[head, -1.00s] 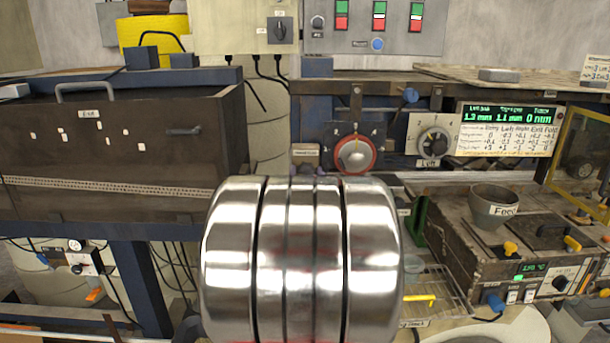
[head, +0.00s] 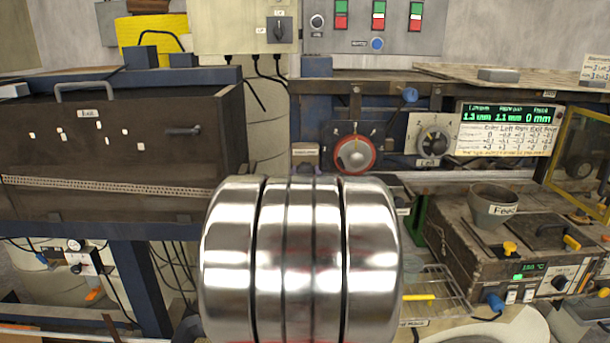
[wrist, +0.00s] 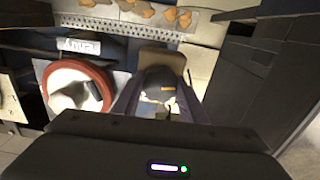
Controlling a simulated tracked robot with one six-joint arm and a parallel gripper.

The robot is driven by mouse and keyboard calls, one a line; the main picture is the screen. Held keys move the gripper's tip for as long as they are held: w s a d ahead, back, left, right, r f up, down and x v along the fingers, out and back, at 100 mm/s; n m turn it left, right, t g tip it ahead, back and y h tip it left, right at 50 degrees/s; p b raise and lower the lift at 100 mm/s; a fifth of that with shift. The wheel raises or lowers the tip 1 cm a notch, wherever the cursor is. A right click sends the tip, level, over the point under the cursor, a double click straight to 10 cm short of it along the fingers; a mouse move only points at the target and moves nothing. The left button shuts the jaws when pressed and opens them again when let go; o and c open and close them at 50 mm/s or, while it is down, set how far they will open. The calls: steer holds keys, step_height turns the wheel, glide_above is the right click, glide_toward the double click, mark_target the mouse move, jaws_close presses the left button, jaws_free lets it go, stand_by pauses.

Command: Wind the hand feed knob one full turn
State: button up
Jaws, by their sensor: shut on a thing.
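A small tan block with a label (head: 305,152) shows in the head view, just left of a red-ringed dial. The label is too small to read surely. How far the knob is turned cannot be told.
The red-ringed dial (head: 355,154) is close beside my gripper and also shows in the wrist view (wrist: 72,92). The brown exit box (head: 120,145) stands left.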

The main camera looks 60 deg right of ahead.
steer(key=o, duration=0.8)
steer(key=shift+s, duration=0.15)
steer(key=shift+v, duration=6.9)
steer(key=shift+f, duration=0.1)
